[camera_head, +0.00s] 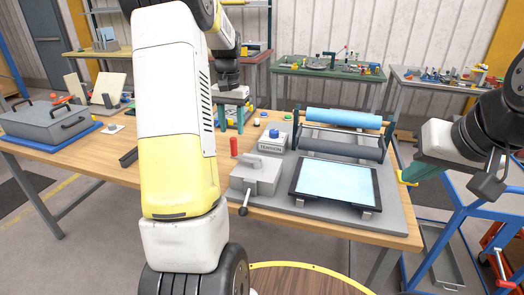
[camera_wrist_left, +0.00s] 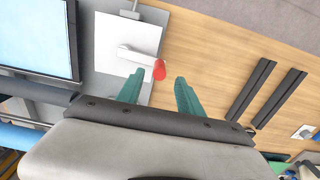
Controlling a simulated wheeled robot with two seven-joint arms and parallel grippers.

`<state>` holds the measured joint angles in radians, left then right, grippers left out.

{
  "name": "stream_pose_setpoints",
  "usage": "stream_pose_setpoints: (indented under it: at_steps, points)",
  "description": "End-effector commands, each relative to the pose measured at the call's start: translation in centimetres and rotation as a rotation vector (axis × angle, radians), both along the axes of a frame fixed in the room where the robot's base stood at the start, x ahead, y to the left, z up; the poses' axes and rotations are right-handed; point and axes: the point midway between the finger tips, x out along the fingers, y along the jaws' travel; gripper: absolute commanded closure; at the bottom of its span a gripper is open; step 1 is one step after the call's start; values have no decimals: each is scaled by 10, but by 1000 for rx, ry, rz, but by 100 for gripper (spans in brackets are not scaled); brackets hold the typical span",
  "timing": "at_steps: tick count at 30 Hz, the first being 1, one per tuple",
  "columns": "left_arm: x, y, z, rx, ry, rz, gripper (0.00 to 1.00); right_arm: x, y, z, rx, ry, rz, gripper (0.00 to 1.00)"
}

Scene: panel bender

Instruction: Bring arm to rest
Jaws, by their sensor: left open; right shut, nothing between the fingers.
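My left arm (camera_head: 172,110) rises large through the middle of the head view and bends over at the top. Its left gripper (camera_head: 231,124) hangs above the wooden table, behind the red-tipped lever. In the left wrist view the two green fingers of the left gripper (camera_wrist_left: 160,92) stand apart with nothing held between them. Past the fingertips is the lever's red tip (camera_wrist_left: 159,70), apart from them as far as I can tell. My right gripper (camera_head: 424,171) is at the right, beyond the table's right end, with its green fingers together and empty.
The table (camera_head: 110,157) carries a grey machine with a lever (camera_head: 233,147), a light-blue panel (camera_head: 336,181), a blue roller (camera_head: 343,118) and a TENSION box (camera_head: 272,140). A grey lidded case (camera_head: 48,118) is at the left. A blue cart (camera_head: 462,212) stands below my right gripper.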

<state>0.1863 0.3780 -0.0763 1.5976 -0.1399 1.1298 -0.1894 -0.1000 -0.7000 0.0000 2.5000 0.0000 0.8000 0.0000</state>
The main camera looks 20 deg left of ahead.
Motion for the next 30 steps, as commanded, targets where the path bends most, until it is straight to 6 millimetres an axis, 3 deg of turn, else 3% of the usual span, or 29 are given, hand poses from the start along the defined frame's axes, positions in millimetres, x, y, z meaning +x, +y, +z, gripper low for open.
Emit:
stream_pose_setpoints:
  at_steps: [5,10,15,19,24,30]
  points:
    - [-3,-4,6,-2,-12,-1,56,0,0,0,0,0,0,100]
    - [-29,-33,42,-17,-90,-12,56,0,0,0,0,0,0,100]
    - [-81,-78,83,-50,-215,-26,56,0,0,0,0,0,0,100]
    - [-127,-110,102,-81,-308,-37,56,0,0,0,0,0,0,100]
    - [-187,-144,110,-124,-422,-51,56,0,0,0,0,0,0,100]
    - [-236,-168,101,-165,-518,-62,56,0,0,0,0,0,0,100]
